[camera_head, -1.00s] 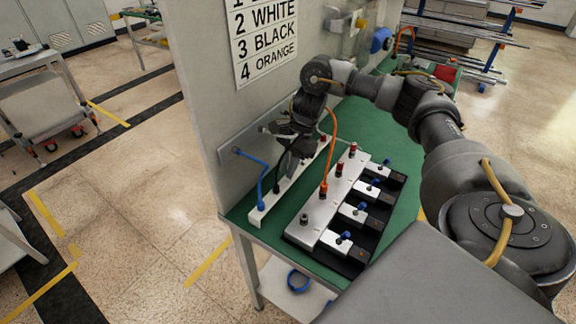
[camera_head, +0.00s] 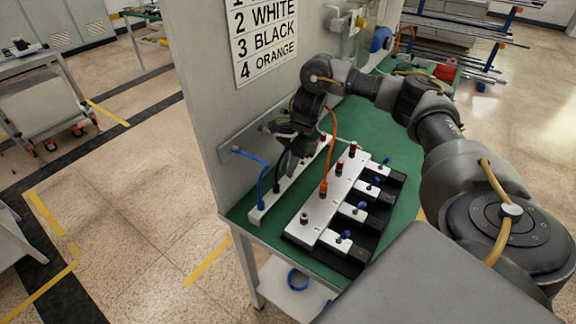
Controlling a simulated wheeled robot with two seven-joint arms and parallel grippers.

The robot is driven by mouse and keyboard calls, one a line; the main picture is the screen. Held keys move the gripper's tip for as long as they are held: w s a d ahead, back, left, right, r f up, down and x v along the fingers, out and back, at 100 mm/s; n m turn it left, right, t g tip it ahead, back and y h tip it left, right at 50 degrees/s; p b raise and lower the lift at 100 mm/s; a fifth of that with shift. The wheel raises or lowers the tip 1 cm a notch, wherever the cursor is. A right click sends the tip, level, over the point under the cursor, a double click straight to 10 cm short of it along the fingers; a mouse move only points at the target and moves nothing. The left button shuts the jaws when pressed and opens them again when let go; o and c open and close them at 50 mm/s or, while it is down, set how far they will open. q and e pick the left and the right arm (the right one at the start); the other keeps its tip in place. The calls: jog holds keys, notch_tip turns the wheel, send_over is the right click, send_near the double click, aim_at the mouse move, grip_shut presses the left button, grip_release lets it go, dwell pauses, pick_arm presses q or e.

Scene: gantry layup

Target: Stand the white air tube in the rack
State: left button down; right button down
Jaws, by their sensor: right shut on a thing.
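My right gripper (camera_head: 286,168) reaches over the narrow white rack (camera_head: 264,205) along the wall, its fingers pointing down close to the rack. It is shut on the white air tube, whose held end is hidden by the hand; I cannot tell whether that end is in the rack. An orange tube (camera_head: 333,140) runs down to a fitting on the white manifold block (camera_head: 318,212). My left gripper is not in view.
The manifold has red-topped fittings (camera_head: 339,168) and black-and-white valve units (camera_head: 345,243) on its right. The wall panel with the colour list (camera_head: 265,40) rises close behind the rack. The green bench top (camera_head: 385,115) is clear beyond the manifold.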

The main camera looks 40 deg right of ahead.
jog(key=shift+f+b, duration=0.7)
jog(key=shift+f, duration=0.25)
dwell(0.5)
jog(key=c, duration=1.3)
grip_release()
jog(key=p+v, duration=0.2)
jog(key=v, duration=0.8)
jog(key=shift+d+r, duration=0.25)
jog(key=shift+r, duration=0.1)
jog(key=shift+w+a+f, duration=0.1)
jog(key=shift+w, duration=0.05)
